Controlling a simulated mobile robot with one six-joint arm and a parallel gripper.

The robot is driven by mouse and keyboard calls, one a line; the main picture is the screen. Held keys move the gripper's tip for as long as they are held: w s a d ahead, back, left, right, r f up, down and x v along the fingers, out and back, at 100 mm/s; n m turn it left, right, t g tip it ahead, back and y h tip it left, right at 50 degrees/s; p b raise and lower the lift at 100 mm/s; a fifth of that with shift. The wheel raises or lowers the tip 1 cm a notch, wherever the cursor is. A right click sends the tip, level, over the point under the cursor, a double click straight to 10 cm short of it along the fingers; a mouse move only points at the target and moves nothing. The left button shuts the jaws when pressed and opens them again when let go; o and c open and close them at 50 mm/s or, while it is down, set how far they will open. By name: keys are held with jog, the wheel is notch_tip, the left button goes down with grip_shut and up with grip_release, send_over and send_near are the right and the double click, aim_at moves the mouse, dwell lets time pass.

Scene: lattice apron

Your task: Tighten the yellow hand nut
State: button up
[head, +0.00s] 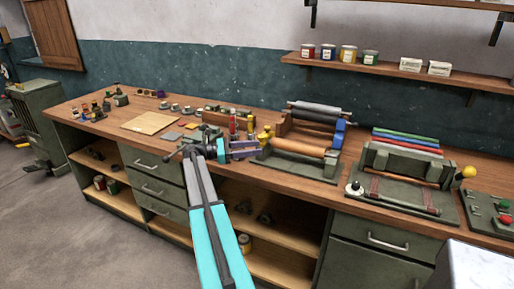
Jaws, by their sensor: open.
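A small yellow piece (266,134), which looks like the yellow hand nut, stands at the left end of the green roller stand (298,146) on the bench. My gripper (254,149) is over the bench, with its fingers pointing right towards the stand. It is open, and I see nothing held between its fingers. The fingertips appear close to the yellow piece, just below it in the picture. I cannot tell whether they touch it. The nut's threads and seat are too small to make out.
Red bottles (233,122) stand close behind my gripper. A second green press (404,176) with a yellow ball knob (469,171) stands to the right. A pale board (148,123) and small jars lie left. A wall shelf (400,72) holds tins.

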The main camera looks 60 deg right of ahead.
jog(key=w+a+f+n+t+h, duration=0.1)
jog(key=w+a+f+n+t, duration=0.3)
jog(key=a+f, duration=0.65)
jog(key=w+a+f+n+t+h, duration=0.1)
jog(key=w+a+f+n, duration=0.1)
jog(key=w+a+f, duration=0.65)
jog(key=s+a+f+n+t+y, duration=0.1)
jog(key=s+a+f, duration=0.1)
jog(key=a+f, duration=0.4)
jog(key=s+a+f+t, duration=0.1)
jog(key=s+a+f, duration=0.2)
jog(key=a+f, duration=0.3)
jog(key=s+a+f+m+y, duration=0.1)
jog(key=s+a+f+y, duration=0.1)
jog(key=s+a+f, duration=0.55)
jog(key=s+a+f+m+y, duration=0.1)
jog(key=s+a+f+y, duration=0.3)
jog(key=a+f, duration=0.65)
jog(key=s+a+f+m+y, duration=0.2)
jog(key=s+a+m, duration=0.3)
jog(key=a, duration=0.4)
jog(key=s+a+f+m+t+y, duration=0.1)
jog(key=s+a+m+y, duration=0.3)
jog(key=a, duration=0.5)
jog(key=shift+s+a+f+m, duration=0.2)
jog(key=shift+s+f+m, duration=0.75)
jog(key=shift+m, duration=0.85)
jog(key=shift+s+r, duration=0.15)
